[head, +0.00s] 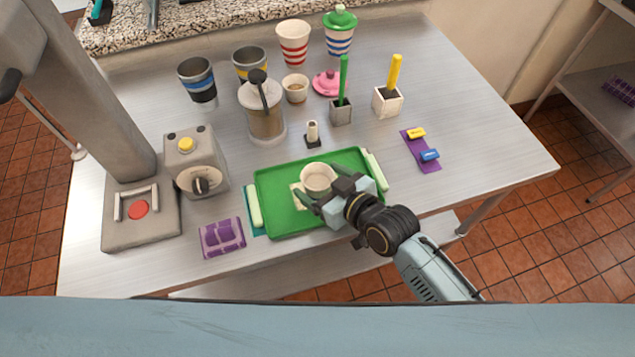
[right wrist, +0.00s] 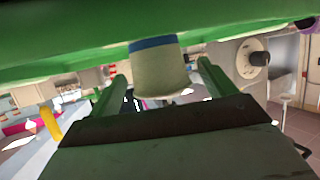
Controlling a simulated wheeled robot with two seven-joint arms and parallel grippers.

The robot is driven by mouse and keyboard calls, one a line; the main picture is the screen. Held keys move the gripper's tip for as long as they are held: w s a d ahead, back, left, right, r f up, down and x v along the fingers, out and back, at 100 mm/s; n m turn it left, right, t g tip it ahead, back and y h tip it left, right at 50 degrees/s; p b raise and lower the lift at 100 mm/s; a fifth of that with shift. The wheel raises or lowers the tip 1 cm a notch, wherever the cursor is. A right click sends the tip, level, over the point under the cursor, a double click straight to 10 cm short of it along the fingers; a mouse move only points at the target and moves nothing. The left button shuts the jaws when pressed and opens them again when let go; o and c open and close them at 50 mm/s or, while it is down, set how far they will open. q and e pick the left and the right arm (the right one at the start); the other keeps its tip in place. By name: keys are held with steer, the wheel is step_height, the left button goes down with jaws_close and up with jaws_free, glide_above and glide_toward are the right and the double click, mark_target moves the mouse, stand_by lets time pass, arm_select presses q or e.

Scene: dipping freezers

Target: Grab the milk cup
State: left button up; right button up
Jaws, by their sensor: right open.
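A small cream cup (head: 317,177) stands upright on the green tray (head: 275,222), on a pale square near the tray's middle. My right gripper (head: 321,186) is open at the cup's near right side, low over the tray. In the right wrist view the picture is upside down, and the cup (right wrist: 160,73) with a blue band at its base shows between the two green fingers, with gaps at both sides. Whether any finger touches it cannot be told. My left gripper is not in view.
A grey machine (head: 195,165) and a purple holder (head: 222,238) stand left of the tray. Behind it are a canister (head: 264,112), a small black-based item (head: 312,134), brush holders and striped cups. A purple strip (head: 420,150) lies right. The table's right end is clear.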

steer(key=shift+c, duration=0.4)
steer(key=c, duration=1)
steer(key=shift+r, duration=0.1)
